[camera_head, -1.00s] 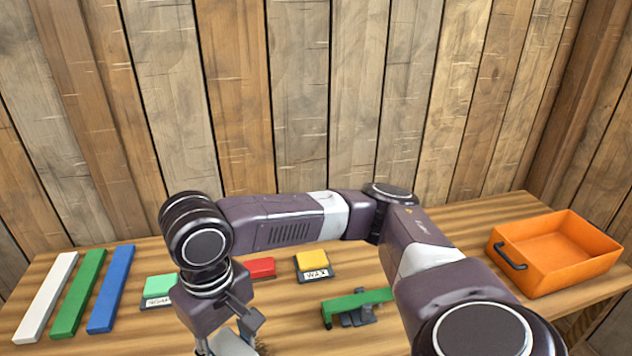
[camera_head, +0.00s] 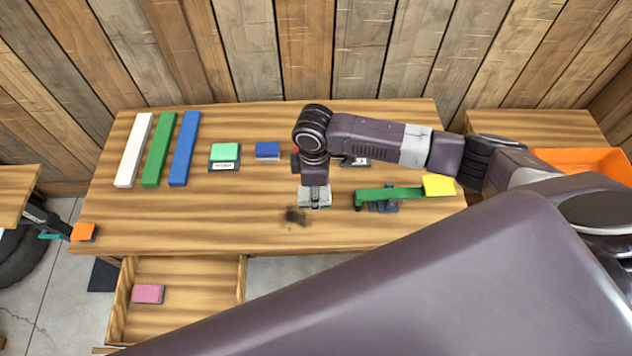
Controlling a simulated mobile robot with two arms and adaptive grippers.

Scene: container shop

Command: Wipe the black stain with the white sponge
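The black stain (camera_head: 295,216) is a small dark smudge on the wooden tabletop (camera_head: 220,218). My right gripper (camera_head: 314,198) points down at the table just right of and behind the stain. A pale, whitish block, which looks like the white sponge (camera_head: 316,203), sits between its fingers at table level. The gripper looks closed on it, though fingers and sponge are small and partly merge.
Behind the stain are a green block on a labelled base (camera_head: 225,153), a blue block (camera_head: 268,150) and three long bars (camera_head: 158,149). A green bar (camera_head: 390,194) on a dark stand lies right, near a yellow block (camera_head: 438,185). An open drawer (camera_head: 190,310) holds a pink block (camera_head: 148,293).

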